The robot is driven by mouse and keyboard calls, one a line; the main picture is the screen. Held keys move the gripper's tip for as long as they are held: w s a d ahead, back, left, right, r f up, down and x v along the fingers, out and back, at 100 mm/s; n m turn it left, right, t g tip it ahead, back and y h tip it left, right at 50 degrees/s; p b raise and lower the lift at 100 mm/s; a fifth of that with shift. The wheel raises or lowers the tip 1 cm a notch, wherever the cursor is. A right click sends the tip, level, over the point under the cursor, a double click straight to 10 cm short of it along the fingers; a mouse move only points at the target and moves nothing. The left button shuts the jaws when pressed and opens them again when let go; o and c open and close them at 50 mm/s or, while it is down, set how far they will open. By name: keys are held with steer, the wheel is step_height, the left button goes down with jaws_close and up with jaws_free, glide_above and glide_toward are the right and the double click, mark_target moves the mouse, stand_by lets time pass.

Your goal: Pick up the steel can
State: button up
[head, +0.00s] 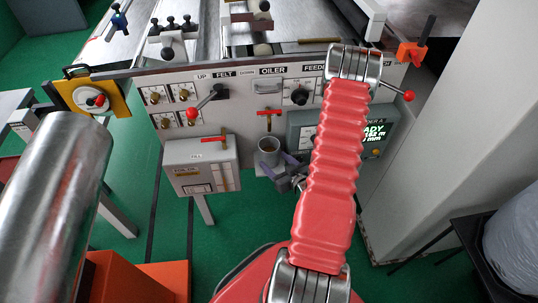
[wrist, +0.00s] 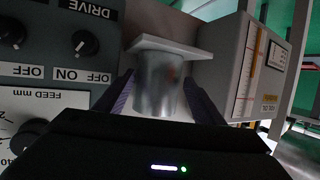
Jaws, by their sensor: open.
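The steel can (head: 269,157) is a small grey cylinder in front of the machine's panel, between the sloped box and the green-lit display. In the wrist view the can (wrist: 158,88) stands against a pale plate or shelf (wrist: 170,46). My gripper (head: 280,167) has purple-grey fingers and is right at the can in the head view. In the wrist view my gripper (wrist: 158,82) is open, with one finger on each side of the can. I cannot tell whether either finger touches it. The lower part of the can is hidden by my gripper.
The control panel (head: 240,95) with knobs and levers rises behind the can. A sloped grey box (head: 205,165) stands close on the left. The display unit (head: 374,136) is on the right, partly behind my arm. A grey column (head: 430,150) stands further right.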

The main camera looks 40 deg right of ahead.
steer(key=shift+w, duration=0.1)
steer(key=shift+r+x, duration=0.1)
steer(key=shift+x, duration=1.15)
steer(key=shift+r+x, duration=0.15)
steer(key=shift+x, duration=1.15)
steer(key=shift+d, duration=0.1)
steer(key=shift+c, duration=0.5)
steer(key=c, duration=1)
steer(key=shift+r, duration=0.15)
